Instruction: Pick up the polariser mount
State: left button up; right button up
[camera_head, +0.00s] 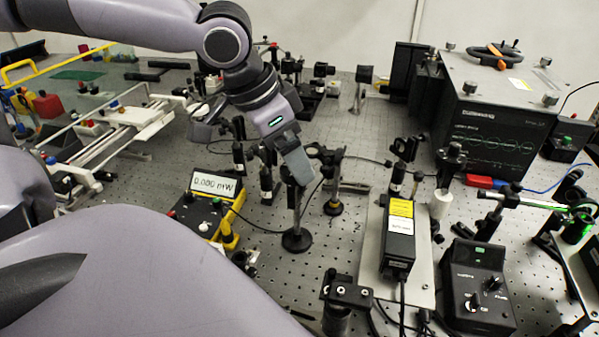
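My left gripper (250,148) comes down from the upper left over the middle of the bench. Its two fingers are spread wide, and I see nothing held between them. Several dark post-mounted optics stand under and beside it, and I cannot tell for sure which is the polariser mount. One post on a round black base (297,240) stands below the right finger, its top hidden by that finger. Another dark mount on a post (333,206) stands just right of it, apart from the finger. A short black post (266,185) shows between the fingers. My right gripper is not in view.
A power meter (213,186) reading 0.000 mW stands left of the posts. A black laser box on a metal plate (398,238), a control box (478,285) and a large instrument (497,110) stand to the right. Cables cross the perforated bench (290,275).

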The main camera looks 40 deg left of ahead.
aim_at(297, 209)
pick_arm(q)
jog(key=x, duration=0.4)
jog(key=shift+s+d+b, duration=0.1)
jog(key=shift+s+b, duration=0.15)
jog(key=shift+b, duration=0.15)
jog(key=shift+x, duration=0.85)
jog(key=shift+w, duration=0.1)
grip_shut()
jog(key=shift+w+r, duration=0.1)
jog(key=shift+r, duration=0.05)
